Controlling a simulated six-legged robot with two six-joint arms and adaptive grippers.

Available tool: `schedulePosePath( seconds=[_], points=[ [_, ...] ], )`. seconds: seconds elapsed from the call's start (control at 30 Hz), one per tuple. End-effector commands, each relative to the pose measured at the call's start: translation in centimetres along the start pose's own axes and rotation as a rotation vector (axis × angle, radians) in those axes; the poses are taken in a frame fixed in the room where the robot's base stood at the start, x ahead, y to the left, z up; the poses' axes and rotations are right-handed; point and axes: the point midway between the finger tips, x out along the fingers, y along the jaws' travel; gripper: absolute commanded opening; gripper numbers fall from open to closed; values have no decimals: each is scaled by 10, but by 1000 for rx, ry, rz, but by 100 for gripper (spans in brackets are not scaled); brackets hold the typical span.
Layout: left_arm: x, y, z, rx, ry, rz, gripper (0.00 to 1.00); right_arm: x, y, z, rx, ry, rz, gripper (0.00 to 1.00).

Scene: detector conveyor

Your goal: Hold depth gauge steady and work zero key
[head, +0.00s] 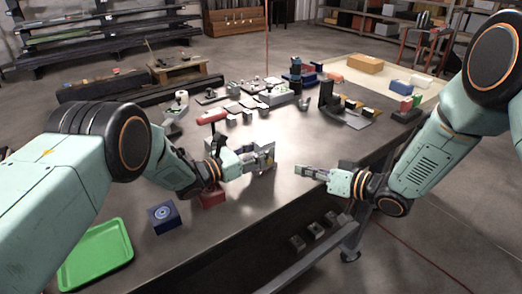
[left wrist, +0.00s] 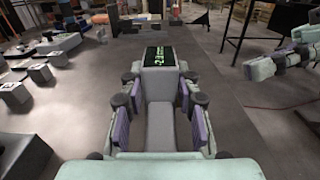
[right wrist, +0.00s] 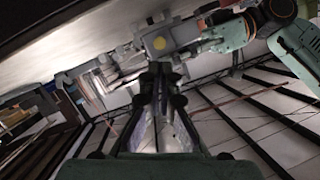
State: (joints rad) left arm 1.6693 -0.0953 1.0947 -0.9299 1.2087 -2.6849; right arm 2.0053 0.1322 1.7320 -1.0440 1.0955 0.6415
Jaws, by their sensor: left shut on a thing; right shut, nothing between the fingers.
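The depth gauge (left wrist: 160,90) is a grey body with a dark display showing green digits in the left wrist view. My left gripper (head: 264,158) is shut on it, with the purple finger pads (left wrist: 159,110) on both sides of the body. In the head view the gripper largely covers the gauge. My right gripper (head: 306,171) is shut and empty, to the right of the gauge and apart from it.
A dark metal table (head: 230,225) holds a green tray (head: 97,255), a blue box (head: 164,217) and a red-handled tool (head: 212,117). Several small grey blocks and parts (head: 240,104) stand farther back. The tabletop around my right gripper is clear.

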Motion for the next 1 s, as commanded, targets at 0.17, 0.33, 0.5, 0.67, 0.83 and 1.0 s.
schedulePosePath(
  seconds=[0.17,0.33,0.5,0.67,0.83,1.0],
  points=[
    [0,0,2,2,-3,0,0,8,-20,-25,-92,-18,-37,0],
    [0,0,1,1,-3,0,0,10,-32,-4,-428,-244,-63,0],
    [0,0,1,1,-3,0,0,1,-20,25,-690,-421,-73,0],
    [0,0,1,1,-3,0,0,-5,-10,35,-799,-485,-75,0],
    [0,0,1,1,-2,0,0,-5,-9,35,-812,-487,-76,0],
    [0,0,1,1,-2,0,0,-5,-9,35,-809,-486,-75,0]
  ],
)
